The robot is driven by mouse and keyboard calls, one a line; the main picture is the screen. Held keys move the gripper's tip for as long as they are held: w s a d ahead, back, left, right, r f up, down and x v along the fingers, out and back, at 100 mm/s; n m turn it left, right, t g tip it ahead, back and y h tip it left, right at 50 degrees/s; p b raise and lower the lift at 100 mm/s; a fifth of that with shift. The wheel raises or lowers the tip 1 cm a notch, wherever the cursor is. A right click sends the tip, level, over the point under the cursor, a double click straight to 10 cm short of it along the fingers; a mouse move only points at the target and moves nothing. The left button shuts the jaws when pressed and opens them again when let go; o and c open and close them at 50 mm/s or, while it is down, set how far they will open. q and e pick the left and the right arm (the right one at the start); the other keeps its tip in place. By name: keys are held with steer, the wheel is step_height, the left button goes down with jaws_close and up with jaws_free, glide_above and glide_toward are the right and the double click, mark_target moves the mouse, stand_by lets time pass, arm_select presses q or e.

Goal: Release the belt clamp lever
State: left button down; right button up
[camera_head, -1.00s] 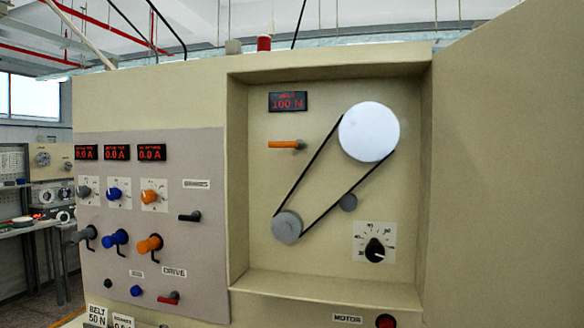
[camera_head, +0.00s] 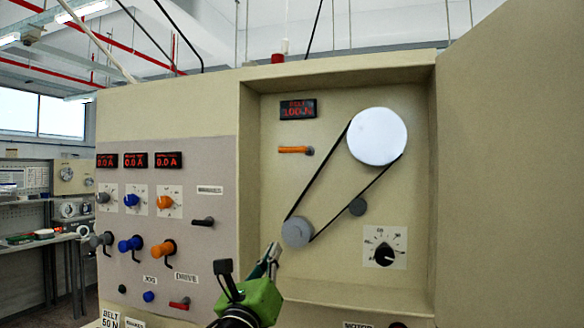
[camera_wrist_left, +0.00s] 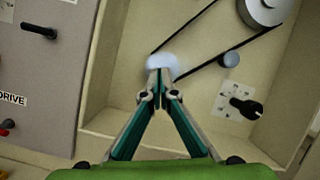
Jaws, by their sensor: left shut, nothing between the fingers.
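An orange lever (camera_head: 295,150) lies roughly horizontal on the back wall of the recess, just below the red-lit belt display (camera_head: 298,109), which seems to read 100 N. No label shows beside the lever. A black belt (camera_head: 319,172) runs round a large white pulley (camera_head: 377,136) and a small grey pulley (camera_head: 297,232). My left gripper (camera_head: 273,250) is below and left of the small pulley, well below the lever. In the left wrist view its fingertips (camera_wrist_left: 160,76) meet, empty, in front of the pale small pulley. The lever is not in the wrist view.
The recess (camera_head: 340,285) has a raised frame around it. A black dial knob (camera_head: 384,254) sits at its lower right. The left panel carries several coloured knobs and levers, including a black lever (camera_head: 203,221). A large beige panel (camera_head: 510,170) stands at the right.

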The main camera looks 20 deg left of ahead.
mark_target(293, 150)
arm_select(q)
step_height(293, 150, up, 10)
steer(key=s+m+t+h, duration=0.1)
steer(key=m+t, duration=0.1)
steer(key=m, duration=0.3)
steer(key=shift+s, duration=0.3)
arm_select(e)
steer(key=shift+w+a, duration=0.15)
steer(key=shift+a, duration=0.2)
steer(key=shift+d, duration=0.1)
arm_select(q)
steer(key=s+r+p+x, duration=0.1)
steer(key=p+x, duration=0.4)
steer(key=x, duration=0.7)
steer(key=shift+r, duration=0.95)
arm_select(e)
steer(key=r, duration=0.5)
steer(key=shift+d+r, duration=0.15)
steer(key=shift+d, duration=0.05)
arm_select(q)
steer(key=shift+d, duration=0.1)
